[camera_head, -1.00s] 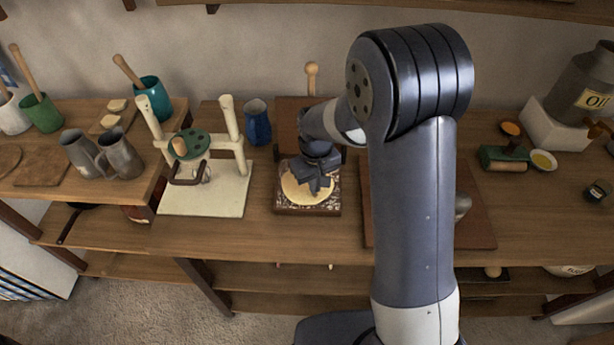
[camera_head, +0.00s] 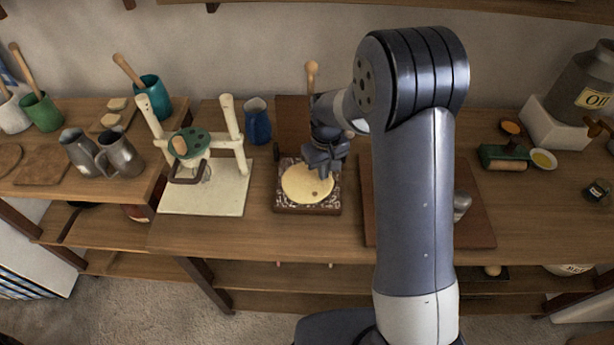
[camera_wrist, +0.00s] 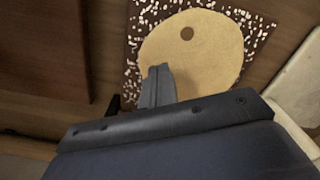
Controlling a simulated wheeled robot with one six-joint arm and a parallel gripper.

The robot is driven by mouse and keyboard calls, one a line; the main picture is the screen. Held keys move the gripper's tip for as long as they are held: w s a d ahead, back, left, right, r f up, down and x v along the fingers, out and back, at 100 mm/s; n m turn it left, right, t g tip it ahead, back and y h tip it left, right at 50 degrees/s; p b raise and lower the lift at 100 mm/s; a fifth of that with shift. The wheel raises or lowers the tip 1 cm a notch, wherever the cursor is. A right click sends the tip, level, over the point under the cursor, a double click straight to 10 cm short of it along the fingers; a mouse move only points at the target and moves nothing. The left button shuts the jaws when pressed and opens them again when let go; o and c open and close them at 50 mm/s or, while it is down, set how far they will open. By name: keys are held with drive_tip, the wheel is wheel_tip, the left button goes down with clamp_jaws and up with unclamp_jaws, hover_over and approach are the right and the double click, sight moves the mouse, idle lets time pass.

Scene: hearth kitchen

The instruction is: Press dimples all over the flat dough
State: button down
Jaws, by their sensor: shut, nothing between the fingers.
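The flat dough (camera_head: 301,184) is a pale round disc on a dark board (camera_head: 309,209) speckled with white. It also shows in the wrist view (camera_wrist: 208,56). One dark round dimple is visible in it, right of the disc's middle in the head view and near the top in the wrist view. My gripper (camera_head: 325,168) is over the back right of the dough. In the wrist view its shut fingertips (camera_wrist: 158,72) overlap the dough's edge, with nothing between them. I cannot tell whether they touch the dough, and part of it is hidden behind them.
A cream press stand (camera_head: 233,198) stands left of the board, with a blue jug (camera_head: 257,121) behind. A brown board (camera_head: 482,226) lies to the right, partly behind my arm.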

drive_tip(key=shift+f, duration=0.2)
drive_tip(key=shift+f+b, duration=0.6)
drive_tip(key=shift+s+f, duration=0.1)
idle(0.9)
drive_tip(key=shift+r+p, duration=0.45)
drive_tip(key=shift+r, duration=0.45)
drive_tip(key=shift+w+a, duration=0.35)
drive_tip(key=shift+w, duration=0.35)
drive_tip(key=shift+w+a, duration=0.3)
drive_tip(key=shift+w, duration=0.45)
drive_tip(key=shift+w+a, duration=0.35)
drive_tip(key=shift+w, duration=0.35)
drive_tip(key=shift+f, duration=0.15)
